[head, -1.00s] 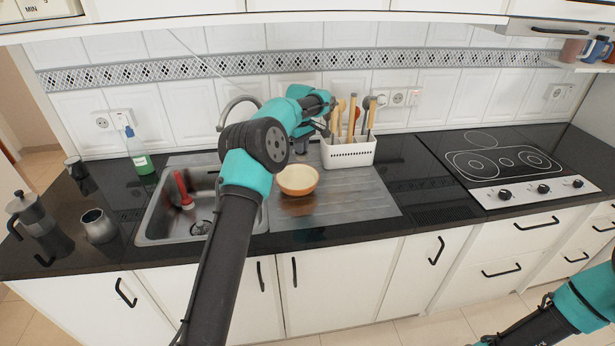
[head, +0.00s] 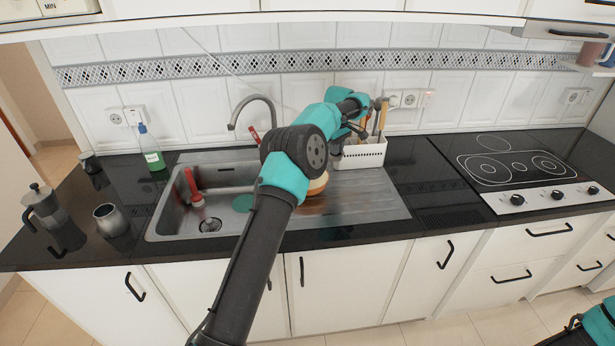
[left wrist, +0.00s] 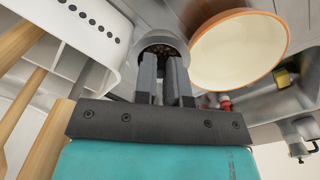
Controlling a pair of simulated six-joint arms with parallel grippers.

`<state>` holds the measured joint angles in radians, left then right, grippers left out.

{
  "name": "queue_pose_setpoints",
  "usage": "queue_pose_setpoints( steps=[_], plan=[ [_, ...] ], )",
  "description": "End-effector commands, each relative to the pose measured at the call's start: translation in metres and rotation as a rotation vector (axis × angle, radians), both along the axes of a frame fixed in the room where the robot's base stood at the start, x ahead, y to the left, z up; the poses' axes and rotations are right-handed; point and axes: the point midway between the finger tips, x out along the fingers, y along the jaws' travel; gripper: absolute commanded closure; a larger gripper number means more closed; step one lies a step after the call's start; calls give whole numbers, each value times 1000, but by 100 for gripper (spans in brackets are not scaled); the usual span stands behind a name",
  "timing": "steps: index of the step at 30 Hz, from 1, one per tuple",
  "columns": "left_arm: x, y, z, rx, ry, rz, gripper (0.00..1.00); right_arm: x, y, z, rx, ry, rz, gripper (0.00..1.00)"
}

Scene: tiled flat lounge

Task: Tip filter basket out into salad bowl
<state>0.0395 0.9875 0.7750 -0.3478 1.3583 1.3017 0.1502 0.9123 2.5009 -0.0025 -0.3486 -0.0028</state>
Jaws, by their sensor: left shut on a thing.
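The salad bowl (head: 318,186) is cream inside with an orange-brown outside. It stands on the drainer, mostly hidden behind my left arm in the head view. In the left wrist view the bowl (left wrist: 238,50) shows close, to the right of the fingers. My left gripper (left wrist: 164,64) is shut on the filter basket (left wrist: 147,43), a small round grey metal cup with dark brown contents visible inside. The basket is beside the bowl's rim in that view. In the head view my left gripper (head: 353,130) is partly hidden by its arm, near the utensil rack. My right gripper is out of view.
A white rack (head: 362,155) with wooden utensils stands right behind the gripper. The sink (head: 165,222) with a red-handled tool (head: 195,190) is to the left. A moka pot (head: 41,206) and metal pot (head: 110,219) stand at far left. The hob (head: 510,168) is at right.

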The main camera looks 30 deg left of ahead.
Motion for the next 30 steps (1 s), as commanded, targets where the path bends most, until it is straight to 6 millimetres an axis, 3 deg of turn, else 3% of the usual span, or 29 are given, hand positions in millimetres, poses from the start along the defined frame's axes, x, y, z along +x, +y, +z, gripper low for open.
queue_pose_setpoints(
  steps=[30],
  plan=[
    [-16, 8, -8, -66, -120, 1, 100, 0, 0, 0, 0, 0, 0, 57]
  ],
)
